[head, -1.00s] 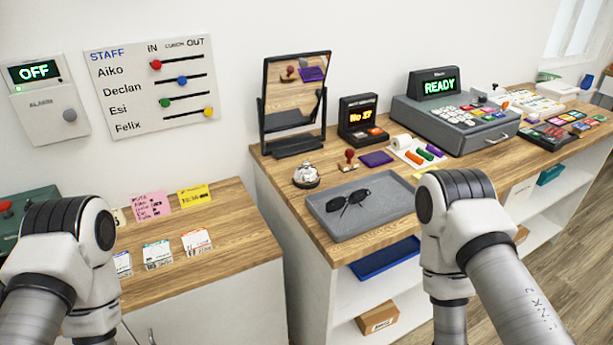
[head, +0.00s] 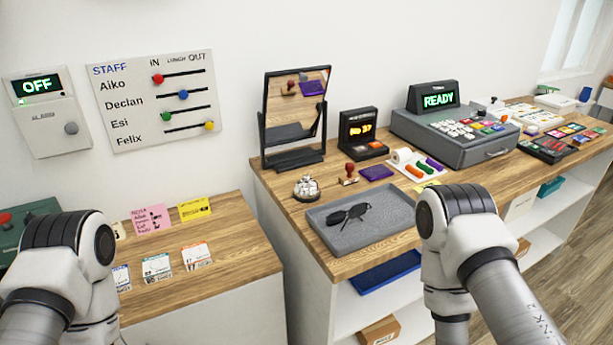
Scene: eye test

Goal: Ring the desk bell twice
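The desk bell (head: 306,188) is a small silver dome on a dark base. It stands upright on the wooden counter (head: 343,266), in front of the mirror and behind the left end of the grey tray. Nothing touches it from above. My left arm comes in at the lower left and my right arm at the lower right, over the front of the counter. Both grippers are out of the picture, so their fingers and anything in them are hidden. Neither visible arm part is at the bell.
A grey tray (head: 392,237) with sunglasses (head: 348,215) lies right in front of the bell. A standing mirror (head: 293,112) is behind it. A red-handled stamp (head: 349,172), a purple pad (head: 376,173) and a ticket display (head: 362,134) are to its right. A gap separates the lower left desk.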

